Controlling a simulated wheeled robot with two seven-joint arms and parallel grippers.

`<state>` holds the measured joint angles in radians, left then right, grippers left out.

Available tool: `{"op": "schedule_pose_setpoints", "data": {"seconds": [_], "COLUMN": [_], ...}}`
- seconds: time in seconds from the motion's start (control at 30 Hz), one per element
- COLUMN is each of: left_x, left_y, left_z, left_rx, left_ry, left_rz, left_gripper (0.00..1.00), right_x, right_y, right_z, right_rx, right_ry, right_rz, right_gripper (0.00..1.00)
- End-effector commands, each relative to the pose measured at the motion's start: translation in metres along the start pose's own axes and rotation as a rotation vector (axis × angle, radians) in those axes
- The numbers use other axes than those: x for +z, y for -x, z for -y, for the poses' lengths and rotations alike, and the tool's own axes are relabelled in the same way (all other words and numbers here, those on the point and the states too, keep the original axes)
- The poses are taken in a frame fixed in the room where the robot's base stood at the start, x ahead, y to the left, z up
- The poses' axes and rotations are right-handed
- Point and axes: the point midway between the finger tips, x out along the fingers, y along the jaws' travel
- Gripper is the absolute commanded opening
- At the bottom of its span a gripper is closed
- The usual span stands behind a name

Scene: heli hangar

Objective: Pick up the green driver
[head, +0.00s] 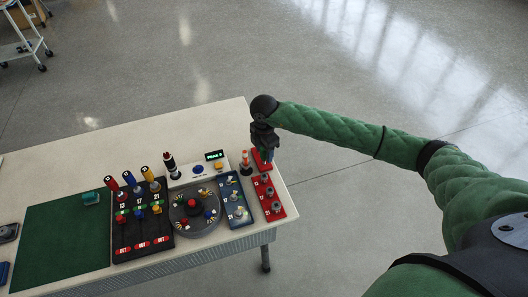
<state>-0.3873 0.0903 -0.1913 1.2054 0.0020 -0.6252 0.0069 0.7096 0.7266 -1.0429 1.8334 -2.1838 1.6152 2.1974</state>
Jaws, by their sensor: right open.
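My right gripper (264,148) points down over the far end of the red rack (277,212) at the table's right edge. It is open. A small green-teal piece (268,157), likely the green driver, shows right at its fingertips; the gripper hides most of it, and I cannot tell whether the jaws touch it. Three other drivers stand upright in the black rack (123,249): red (112,186), blue (129,181) and yellow (148,176). My left gripper is not in view.
A round dial tray (178,226), a blue tray (239,218) and a white box with a display (185,178) stand close to the red rack. The table's back (130,145) is clear.

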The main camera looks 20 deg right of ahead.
Motion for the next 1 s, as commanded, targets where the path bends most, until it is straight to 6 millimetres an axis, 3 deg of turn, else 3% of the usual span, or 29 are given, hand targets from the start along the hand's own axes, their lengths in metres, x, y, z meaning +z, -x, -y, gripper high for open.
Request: {"op": "schedule_pose_setpoints", "data": {"seconds": [0.37,0.6,1.0], "left_x": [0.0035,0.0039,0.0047], "left_y": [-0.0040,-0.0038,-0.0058], "left_z": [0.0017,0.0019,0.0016], "left_rx": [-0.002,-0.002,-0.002], "left_ry": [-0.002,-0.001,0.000], "left_rz": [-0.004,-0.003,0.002], "left_gripper": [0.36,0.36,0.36], "right_x": [-0.0001,-0.0002,-0.0001], "right_y": [-0.0055,-0.0052,-0.0015], "right_z": [-0.0002,-0.0002,-0.0006], "right_rx": [0.001,0.001,0.002], "right_ry": [0.001,0.001,0.000], "right_rz": [0.000,0.000,0.000], "right_gripper": [0.50,0.04,0.04]}}
